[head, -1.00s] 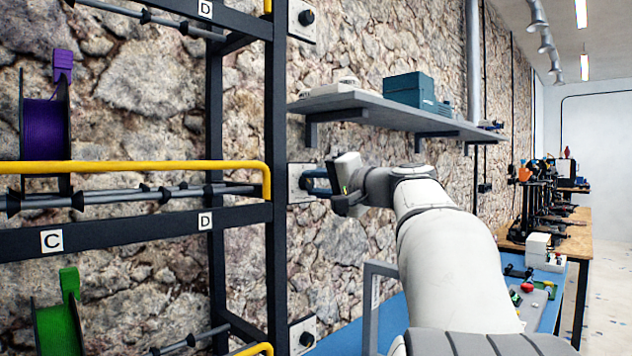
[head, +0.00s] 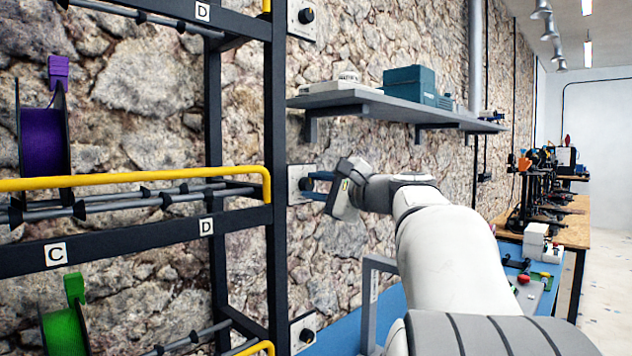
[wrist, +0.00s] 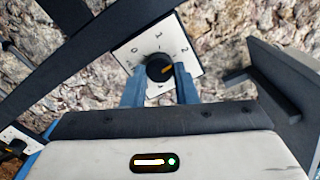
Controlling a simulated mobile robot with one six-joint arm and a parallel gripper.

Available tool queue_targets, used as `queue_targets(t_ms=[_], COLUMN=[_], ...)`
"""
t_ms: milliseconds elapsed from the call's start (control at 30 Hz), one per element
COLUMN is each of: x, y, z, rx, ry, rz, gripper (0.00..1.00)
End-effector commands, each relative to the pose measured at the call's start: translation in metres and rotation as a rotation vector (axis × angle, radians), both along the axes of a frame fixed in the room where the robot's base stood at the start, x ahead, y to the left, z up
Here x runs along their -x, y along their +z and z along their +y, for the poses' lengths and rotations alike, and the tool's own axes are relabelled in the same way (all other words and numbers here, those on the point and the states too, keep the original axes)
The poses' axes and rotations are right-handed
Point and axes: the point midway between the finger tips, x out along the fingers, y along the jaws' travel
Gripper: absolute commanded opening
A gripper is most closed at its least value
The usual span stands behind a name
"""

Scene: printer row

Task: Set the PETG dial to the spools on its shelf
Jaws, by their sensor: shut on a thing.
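A white dial plate (head: 295,185) is fixed beside the rack post at the middle shelf. My gripper (head: 318,184) reaches it from the right. In the wrist view, my blue fingers (wrist: 160,88) are on either side of the black dial knob (wrist: 158,67) and shut on it. The plate (wrist: 140,55) carries printed numerals, with 1 and 2 readable. The knob's orange mark points roughly right in that view; its exact number is unclear. A purple spool (head: 42,140) stands on the middle shelf. A green spool (head: 64,330) is on the shelf below. No PETG label is readable.
Other dials sit above (head: 305,16) and below (head: 303,334). A yellow rail (head: 130,178) edges the middle shelf. A grey wall shelf (head: 400,106) with a teal box (head: 410,82) hangs above and right of my gripper. A blue bench (head: 345,338) is below.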

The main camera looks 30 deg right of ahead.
Motion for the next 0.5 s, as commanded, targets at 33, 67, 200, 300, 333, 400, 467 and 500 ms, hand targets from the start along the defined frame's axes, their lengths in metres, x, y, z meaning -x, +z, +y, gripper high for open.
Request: queue_targets(t_ms=[33, 67, 200, 300, 333, 400, 467, 500], x=[-0.0001, -0.0001, -0.0002, -0.0002, -0.0001, -0.0001, -0.0001, -0.0002], y=[0.0001, 0.0000, -0.0005, -0.0009, -0.0009, -0.0012, -0.0013, -0.0013], z=[0.0000, 0.0000, 0.0001, 0.0001, 0.0002, 0.0002, 0.0002, 0.0003], rx=[-0.015, -0.025, -0.055, -0.066, -0.068, -0.071, -0.071, -0.071], ry=[0.001, 0.001, 0.001, 0.001, 0.001, 0.001, 0.001, 0.001], rz=[0.007, 0.011, 0.022, 0.026, 0.027, 0.028, 0.028, 0.028], gripper=[0.03, 0.03, 0.03, 0.03, 0.03, 0.03, 0.03, 0.03])
